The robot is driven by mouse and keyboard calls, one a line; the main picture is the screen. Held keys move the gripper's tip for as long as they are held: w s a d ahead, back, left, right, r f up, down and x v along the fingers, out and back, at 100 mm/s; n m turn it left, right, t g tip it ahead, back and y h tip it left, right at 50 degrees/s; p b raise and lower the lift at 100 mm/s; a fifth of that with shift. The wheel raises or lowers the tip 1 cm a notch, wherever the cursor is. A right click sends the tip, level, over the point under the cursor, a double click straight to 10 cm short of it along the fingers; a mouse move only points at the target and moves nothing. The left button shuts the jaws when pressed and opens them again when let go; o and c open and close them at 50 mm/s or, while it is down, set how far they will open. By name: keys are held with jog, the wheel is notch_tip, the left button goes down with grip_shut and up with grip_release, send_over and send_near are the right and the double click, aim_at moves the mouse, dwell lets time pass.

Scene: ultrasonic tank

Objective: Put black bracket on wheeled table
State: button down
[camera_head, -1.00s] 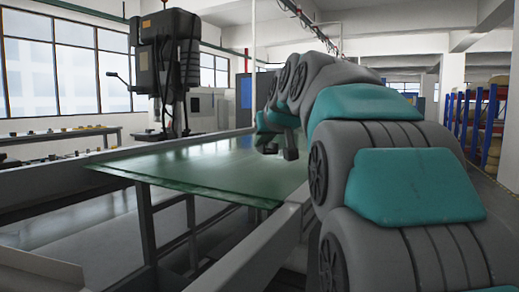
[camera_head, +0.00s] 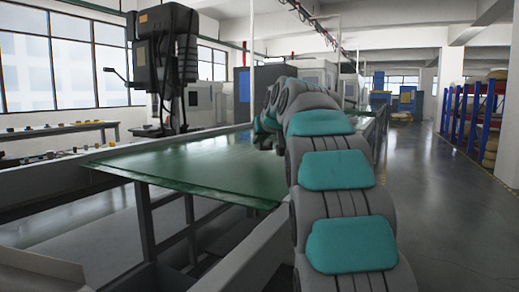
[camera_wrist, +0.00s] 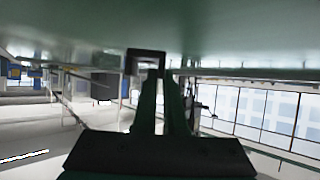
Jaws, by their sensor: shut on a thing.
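My gripper (camera_wrist: 160,82) is shut on the black bracket (camera_wrist: 132,62), a dark squared frame at the fingertips in the wrist view. The wrist view looks upside down, with a green surface across its top. In the head view my arm reaches forward at centre right, and its end is over or beside the far right part of a green-topped table (camera_head: 190,165). Dark legs show below the table top, but I cannot make out wheels. The bracket looks close to the green surface; whether it touches cannot be told.
A pale rail (camera_head: 255,250) runs along the table's near right side. A dark machine (camera_head: 166,55) stands behind the table on the left. A bench with small parts (camera_head: 60,133) is at far left. Blue shelving (camera_head: 470,115) stands at right, with open floor (camera_head: 430,200) before it.

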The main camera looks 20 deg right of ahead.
aim_at(261, 147)
jog(key=shift+f, duration=1.45)
jog(key=shift+f, duration=0.15)
jog(key=c, duration=1)
grip_release()
jog(key=b+v, duration=0.1)
jog(key=v, duration=1.1)
jog(key=shift+a, duration=0.1)
